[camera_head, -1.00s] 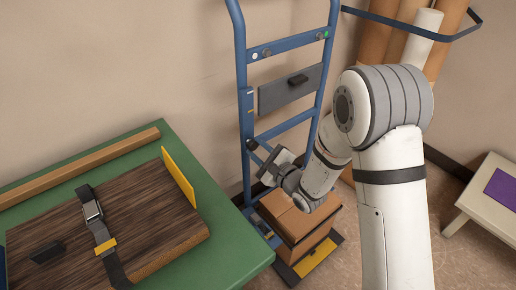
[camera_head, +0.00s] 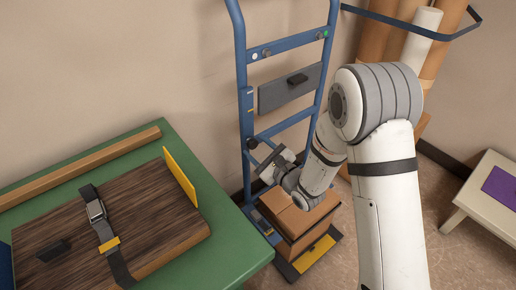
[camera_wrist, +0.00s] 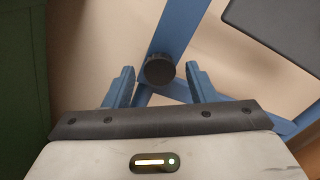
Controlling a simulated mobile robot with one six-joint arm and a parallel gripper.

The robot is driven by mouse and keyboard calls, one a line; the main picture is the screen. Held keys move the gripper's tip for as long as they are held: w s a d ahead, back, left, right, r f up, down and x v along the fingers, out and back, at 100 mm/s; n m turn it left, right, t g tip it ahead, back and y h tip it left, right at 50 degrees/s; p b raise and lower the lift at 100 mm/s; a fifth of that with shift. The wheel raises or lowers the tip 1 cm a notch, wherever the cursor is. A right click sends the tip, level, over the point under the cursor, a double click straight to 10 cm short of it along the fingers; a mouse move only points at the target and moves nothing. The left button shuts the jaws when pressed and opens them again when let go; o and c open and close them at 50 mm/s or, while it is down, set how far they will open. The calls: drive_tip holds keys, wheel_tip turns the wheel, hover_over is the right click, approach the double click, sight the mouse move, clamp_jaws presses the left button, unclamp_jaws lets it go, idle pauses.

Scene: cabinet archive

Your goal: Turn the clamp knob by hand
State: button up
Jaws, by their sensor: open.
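The clamp knob (camera_wrist: 159,69) is a black round knob on the blue frame of the hand truck (camera_head: 240,75). In the wrist view it sits between and just beyond my two fingertips. In the head view the knob (camera_head: 252,143) shows small on the left upright, close to my gripper (camera_head: 266,163). My gripper (camera_wrist: 160,82) is open, with one blue finger on each side of the knob, and a gap shows on both sides. I cannot tell whether the fingertips reach around the knob in depth.
A cardboard box (camera_head: 298,217) stands on the hand truck's foot below my gripper. A green table (camera_head: 232,238) with a strapped wooden board (camera_head: 150,205) is at the left. Rolled tubes (camera_head: 420,45) stand at the back right, and a low white table (camera_head: 480,205) is at the right.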

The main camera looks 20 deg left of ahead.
drive_tip(key=v, duration=0.6)
idle(0.4)
